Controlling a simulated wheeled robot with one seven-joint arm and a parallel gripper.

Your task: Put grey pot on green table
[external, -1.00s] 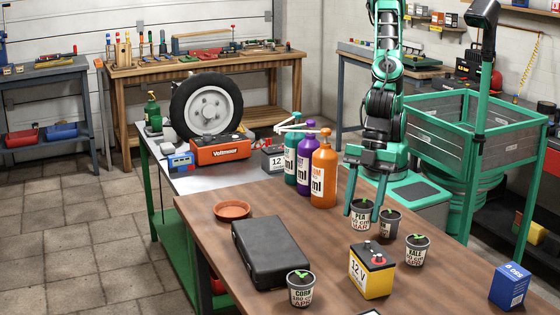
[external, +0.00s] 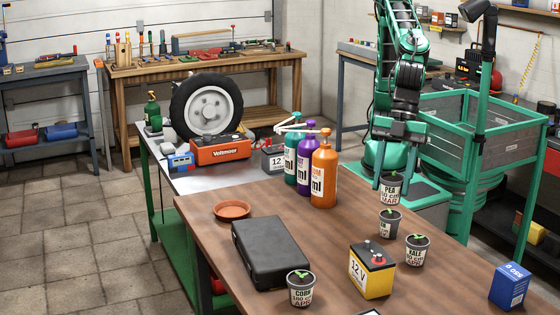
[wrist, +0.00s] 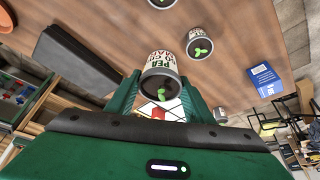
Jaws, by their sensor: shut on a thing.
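My gripper (external: 391,178) is shut on a grey pot labelled PEA (external: 391,190) with a small green seedling. The pot is upright and held above the right part of the brown table, behind another grey pot (external: 389,224). In the wrist view the PEA pot (wrist: 160,66) sits between the two green fingers. Other grey pots stand on the brown table: KALE (external: 416,252) at the right and CORN (external: 301,290) at the front. The table with green legs and a pale top (external: 192,184) is at the back left, away from my gripper.
A tire (external: 184,105), a Voltmeer box (external: 220,150) and a 12 V battery (external: 273,160) occupy the pale tabletop. Tall bottles (external: 324,175) stand between it and my gripper. A black case (external: 270,252), yellow battery (external: 371,275) and terracotta saucer (external: 231,210) lie on the brown table.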

